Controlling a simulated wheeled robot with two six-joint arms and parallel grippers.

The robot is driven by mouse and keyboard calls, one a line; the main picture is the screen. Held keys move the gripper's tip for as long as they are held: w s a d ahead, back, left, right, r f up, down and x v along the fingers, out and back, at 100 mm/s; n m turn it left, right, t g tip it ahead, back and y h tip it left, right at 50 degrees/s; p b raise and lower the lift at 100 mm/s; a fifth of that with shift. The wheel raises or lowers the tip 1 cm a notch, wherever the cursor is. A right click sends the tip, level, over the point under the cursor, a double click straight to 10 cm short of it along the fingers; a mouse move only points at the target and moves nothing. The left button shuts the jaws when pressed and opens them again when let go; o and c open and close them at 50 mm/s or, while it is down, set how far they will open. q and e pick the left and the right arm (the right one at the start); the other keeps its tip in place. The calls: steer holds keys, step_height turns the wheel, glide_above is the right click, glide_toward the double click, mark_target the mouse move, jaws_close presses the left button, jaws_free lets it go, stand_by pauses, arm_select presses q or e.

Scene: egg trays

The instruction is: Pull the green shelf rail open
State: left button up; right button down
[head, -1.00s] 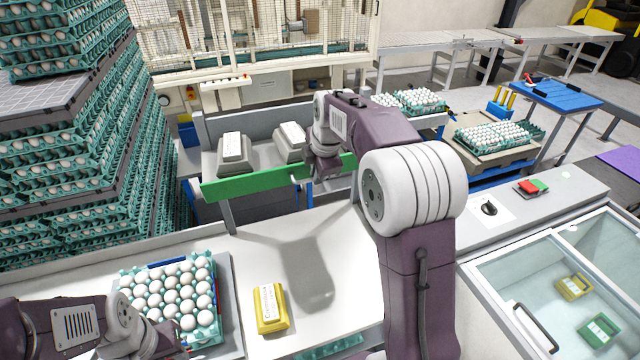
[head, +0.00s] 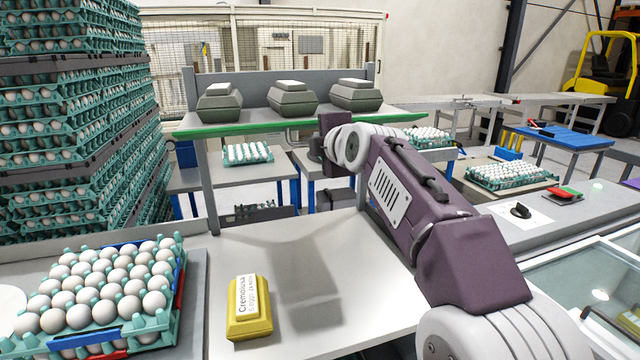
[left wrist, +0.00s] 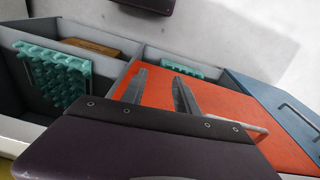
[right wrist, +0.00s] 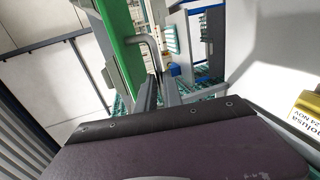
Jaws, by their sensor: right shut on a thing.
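The green shelf rail (head: 262,128) runs along the front edge of a raised shelf in the head view, above the white worktop. In the right wrist view the green rail (right wrist: 118,45) stands at upper left, with a grey bar handle (right wrist: 148,41) on its face. My right gripper (right wrist: 160,92) is shut on this handle; its fingertips meet the handle's lower end. In the head view my right arm hides most of that contact. My left gripper (left wrist: 160,90) is open and empty above an orange panel in the left wrist view.
Several grey-green cartons (head: 291,97) stand on the shelf. A yellow carton (head: 249,309) and a filled egg tray (head: 176,310) lie on the worktop (head: 300,245). Tall egg stacks (head: 75,150) rise at left. The left wrist view shows bins with green trays (left wrist: 62,75).

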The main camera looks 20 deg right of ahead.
steer(key=shift+w+f+t+b, duration=0.25)
steer(key=shift+f+t+b, duration=0.6)
steer(key=shift+b, duration=2.25)
steer(key=shift+w+f+t+b, duration=0.3)
steer(key=shift+f+t+b, duration=0.5)
steer(key=shift+b, duration=2.3)
steer(key=shift+w+f+t+b, duration=0.4)
steer(key=shift+t+b, duration=0.75)
steer(key=shift+b, duration=1.95)
steer(key=shift+s, duration=0.15)
steer(key=c, duration=1.6)
jaws_free()
steer(key=shift+a, duration=0.1)
steer(key=shift+o, duration=0.5)
steer(key=shift+s, duration=0.15)
